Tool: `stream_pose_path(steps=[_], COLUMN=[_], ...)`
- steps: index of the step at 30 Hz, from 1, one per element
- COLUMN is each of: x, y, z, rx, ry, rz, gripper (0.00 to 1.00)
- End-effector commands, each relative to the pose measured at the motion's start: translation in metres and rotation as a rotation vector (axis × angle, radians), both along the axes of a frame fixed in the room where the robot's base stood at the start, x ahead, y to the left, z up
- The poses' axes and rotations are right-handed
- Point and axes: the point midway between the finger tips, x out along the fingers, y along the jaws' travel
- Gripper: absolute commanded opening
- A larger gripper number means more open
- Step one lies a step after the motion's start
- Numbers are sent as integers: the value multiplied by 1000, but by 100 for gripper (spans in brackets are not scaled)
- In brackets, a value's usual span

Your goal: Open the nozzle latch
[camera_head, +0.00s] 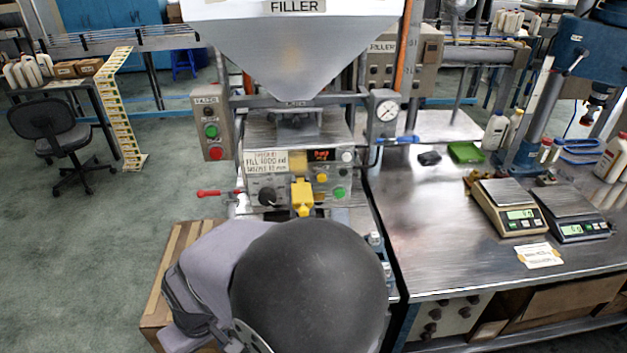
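The filler machine (290,50) stands at the centre, with a steel hopper above a control panel (330,190). A yellow part (302,197) sits at the panel's lower middle; I cannot tell whether it is the nozzle latch. A red-handled lever (222,193) sticks out to the left of the panel. A blue handle (397,140) sticks out to the right, below a round gauge (387,111). My arm's large dark rounded link fills the lower middle and hides the area below the panel. My gripper's fingers do not show.
A steel table (445,235) on the right holds two scales (508,207) (572,214), a green tray (466,152) and bottles (495,130). A switch box (211,125) stands left of the panel. A chair (55,140) is at the far left, with open floor between.

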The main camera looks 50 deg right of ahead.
Motion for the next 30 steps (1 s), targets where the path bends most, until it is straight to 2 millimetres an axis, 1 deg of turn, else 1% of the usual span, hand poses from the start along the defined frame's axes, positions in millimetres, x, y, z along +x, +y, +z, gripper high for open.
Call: stream_pose_path(steps=[1, 2, 3, 5, 6, 8, 9, 11, 12, 14, 15, 17, 18, 20, 21, 23, 24, 26, 27, 30], x=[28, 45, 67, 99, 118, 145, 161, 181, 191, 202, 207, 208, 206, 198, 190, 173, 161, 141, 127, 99], y=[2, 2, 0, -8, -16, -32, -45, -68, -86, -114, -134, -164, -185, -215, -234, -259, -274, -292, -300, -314], z=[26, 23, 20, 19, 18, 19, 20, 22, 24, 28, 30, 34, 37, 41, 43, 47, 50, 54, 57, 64], rx=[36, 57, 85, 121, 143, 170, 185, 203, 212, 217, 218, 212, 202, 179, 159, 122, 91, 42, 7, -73], ry=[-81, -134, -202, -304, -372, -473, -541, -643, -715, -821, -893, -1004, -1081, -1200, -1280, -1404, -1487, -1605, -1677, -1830], rz=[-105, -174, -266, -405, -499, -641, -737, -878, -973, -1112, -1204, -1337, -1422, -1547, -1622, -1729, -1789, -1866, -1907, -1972], gripper=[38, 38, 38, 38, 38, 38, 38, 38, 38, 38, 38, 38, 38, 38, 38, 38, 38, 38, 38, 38])
